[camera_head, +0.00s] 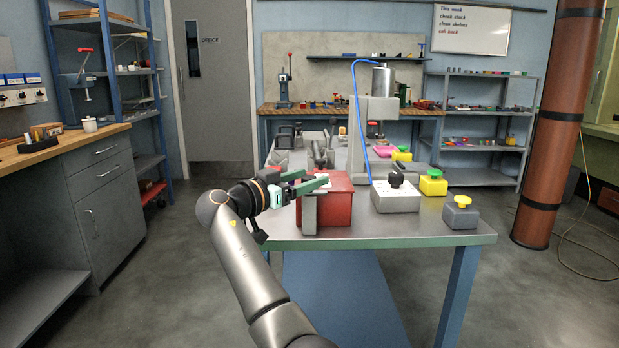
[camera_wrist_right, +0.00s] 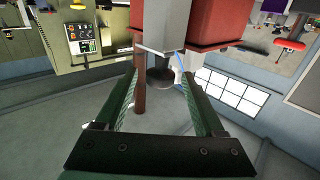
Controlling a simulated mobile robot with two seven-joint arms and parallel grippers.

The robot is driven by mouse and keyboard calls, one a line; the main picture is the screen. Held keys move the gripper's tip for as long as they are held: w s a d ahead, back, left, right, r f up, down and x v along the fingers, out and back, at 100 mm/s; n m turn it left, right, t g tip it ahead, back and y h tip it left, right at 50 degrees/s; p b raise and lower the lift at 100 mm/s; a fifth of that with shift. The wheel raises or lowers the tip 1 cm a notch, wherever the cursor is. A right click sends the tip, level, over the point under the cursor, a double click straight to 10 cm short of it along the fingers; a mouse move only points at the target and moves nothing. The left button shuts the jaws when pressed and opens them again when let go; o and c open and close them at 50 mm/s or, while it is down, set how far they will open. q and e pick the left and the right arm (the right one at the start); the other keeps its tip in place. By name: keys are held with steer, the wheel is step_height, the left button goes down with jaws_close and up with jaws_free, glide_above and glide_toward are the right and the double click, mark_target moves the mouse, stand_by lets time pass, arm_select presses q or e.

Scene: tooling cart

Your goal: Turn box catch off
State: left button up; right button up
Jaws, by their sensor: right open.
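A red box (camera_head: 338,203) stands near the front left of the workbench. A grey upright piece (camera_head: 309,216) is on its left front side. I cannot tell clearly which part is the catch. My right gripper (camera_head: 320,182) is open at the box's upper left, its green fingers pointing right. In the right wrist view, the red box (camera_wrist_right: 217,22) is at the top, and a pale grey block (camera_wrist_right: 161,24) lies beyond the spread fingers. A dark round part (camera_wrist_right: 160,76) shows between them; contact is unclear. My left gripper is not in view.
A light box with a black knob (camera_head: 396,194) stands right of the red box. A yellow box with a green button (camera_head: 433,184) and a grey box with a yellow button (camera_head: 461,214) stand farther right. A grey press (camera_head: 376,115) rises behind. The bench's (camera_head: 400,235) front edge is clear.

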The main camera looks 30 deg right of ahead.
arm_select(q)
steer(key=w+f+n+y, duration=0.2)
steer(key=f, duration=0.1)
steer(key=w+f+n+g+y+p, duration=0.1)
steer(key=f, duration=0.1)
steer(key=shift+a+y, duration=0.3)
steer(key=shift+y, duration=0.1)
arm_select(e)
steer(key=v, duration=1.1)
steer(key=shift+a, duration=0.25)
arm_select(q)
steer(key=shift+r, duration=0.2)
arm_select(e)
steer(key=shift+s, duration=0.1)
